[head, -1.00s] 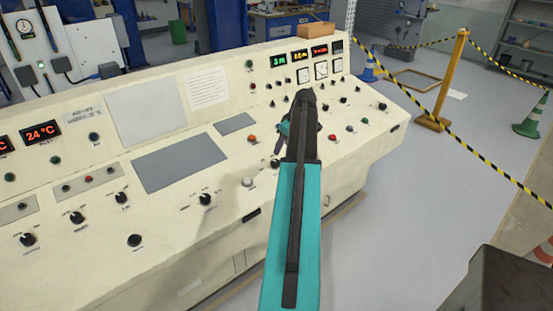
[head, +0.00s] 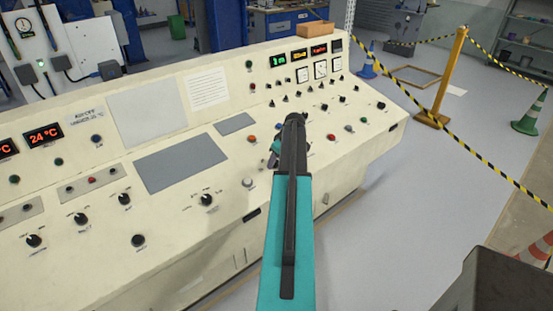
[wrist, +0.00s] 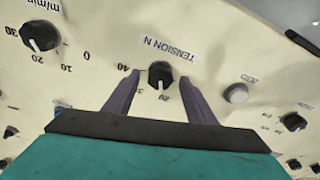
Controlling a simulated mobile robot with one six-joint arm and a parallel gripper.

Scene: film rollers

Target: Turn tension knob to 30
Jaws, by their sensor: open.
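The tension knob (wrist: 160,74) is a round black knob with a white pointer mark, under a "TENSION N" label (wrist: 170,50) in the wrist view. Its mark points down the picture, roughly between the 30 and the 20. The numeral 40 stands at its left. My gripper (wrist: 159,77) is open, with one purple finger on each side of the knob and visible gaps to it. Whether the tips are level with the knob I cannot tell. In the head view my gripper (head: 274,153) is low over the sloping panel, partly behind my arm, and the tension knob is hidden there.
Another dial (wrist: 40,36), marked m/min, lies left of the tension knob. A pale round button (wrist: 236,93) and a black knob (wrist: 293,122) lie to its right. The cream console (head: 165,235) carries several more knobs, buttons and displays. Tape on posts (head: 445,75) bounds the floor at right.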

